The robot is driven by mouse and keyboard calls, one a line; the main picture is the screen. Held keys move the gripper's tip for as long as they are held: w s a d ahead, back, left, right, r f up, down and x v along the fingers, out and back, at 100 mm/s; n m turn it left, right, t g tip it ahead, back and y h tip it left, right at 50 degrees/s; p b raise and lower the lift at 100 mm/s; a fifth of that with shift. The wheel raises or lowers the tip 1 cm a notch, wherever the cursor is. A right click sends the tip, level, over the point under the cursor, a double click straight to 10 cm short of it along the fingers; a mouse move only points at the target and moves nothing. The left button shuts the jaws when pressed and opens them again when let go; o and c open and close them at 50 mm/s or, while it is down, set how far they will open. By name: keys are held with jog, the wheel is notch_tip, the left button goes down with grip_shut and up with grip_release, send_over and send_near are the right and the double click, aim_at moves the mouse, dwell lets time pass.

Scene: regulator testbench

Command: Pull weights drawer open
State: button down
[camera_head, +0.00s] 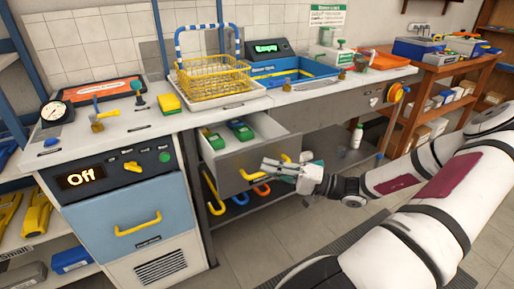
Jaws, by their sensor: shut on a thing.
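The weights drawer (232,166) is a grey drawer under the white bench top, and it stands pulled out from the bench. Green blocks (240,130) lie inside it at the left and back. Its yellow handle (252,174) is on the front face. My gripper (285,166) is at the right part of the drawer front and is shut on the handle's right end. The fingertips partly hide that end of the handle. My arm reaches in from the right.
A blue cabinet front with a yellow handle (138,224) stands left of the drawer. Coloured hooks or rings (262,190) hang below the drawer. A yellow wire basket (213,80) stands on the bench top. Floor in front is clear apart from a dark mat (318,250).

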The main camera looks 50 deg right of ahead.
jog(key=s+a+p, duration=0.2)
jog(key=s, duration=0.6)
jog(key=shift+a+p, duration=0.15)
jog(key=shift+p, duration=0.2)
jog(key=shift+s, duration=0.1)
jog(key=c, duration=1.7)
grip_release()
jog(key=shift+o, duration=0.2)
jog(key=v, duration=1.2)
